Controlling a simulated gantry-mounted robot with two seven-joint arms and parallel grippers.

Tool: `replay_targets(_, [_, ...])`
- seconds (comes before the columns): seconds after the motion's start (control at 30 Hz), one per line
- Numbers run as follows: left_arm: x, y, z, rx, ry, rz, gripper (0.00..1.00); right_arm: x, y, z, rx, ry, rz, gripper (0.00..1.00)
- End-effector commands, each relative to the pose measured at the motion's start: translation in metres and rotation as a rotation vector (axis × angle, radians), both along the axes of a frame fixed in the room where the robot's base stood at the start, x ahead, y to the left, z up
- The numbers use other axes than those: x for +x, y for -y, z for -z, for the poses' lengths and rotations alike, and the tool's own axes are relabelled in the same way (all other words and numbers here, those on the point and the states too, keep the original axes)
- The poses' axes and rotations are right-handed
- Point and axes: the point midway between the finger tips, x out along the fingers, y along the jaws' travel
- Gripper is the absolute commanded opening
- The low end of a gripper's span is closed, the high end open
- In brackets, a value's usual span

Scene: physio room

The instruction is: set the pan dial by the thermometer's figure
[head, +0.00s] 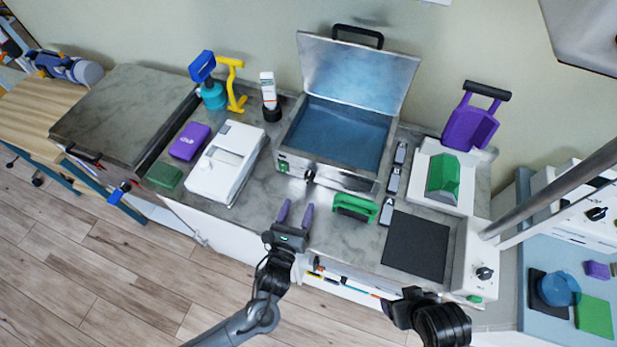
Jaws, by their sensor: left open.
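The metal pan (360,182) stands on the counter with its lid (355,75) raised and blue liquid or lining (340,130) inside. Its black dial (310,176) is on the front face, with a small green light or button (283,166) to the left. The dial's setting is too small to read. A white upright item in a black holder (268,92) stands left of the pan; it may be the thermometer, but no figure is readable. My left gripper (295,214) is open and empty, in front of and below the dial, apart from it. My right gripper (396,310) is at the bottom; its fingers are unclear.
A green handled object (354,208) lies in front of the pan, beside small grey blocks (393,181). A white machine (226,165) stands to the left. A black plate (416,245) and another dial (484,273) are at right. The counter between the machine and pan is partly clear.

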Motion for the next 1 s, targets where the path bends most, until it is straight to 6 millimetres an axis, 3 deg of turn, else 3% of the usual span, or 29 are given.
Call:
replay_targets(0.5, [0.074, 0.023, 0.0, -0.001, 0.002, -0.001, 0.6, -0.001, -0.002, 0.014, 0.006, -0.003, 0.002, 0.74])
replay_targets(1.0, [0.086, 0.027, 0.0, -0.002, -0.001, 0.0, 0.6, 0.0, 0.0, 0.015, 0.001, -0.001, 0.0, 0.74])
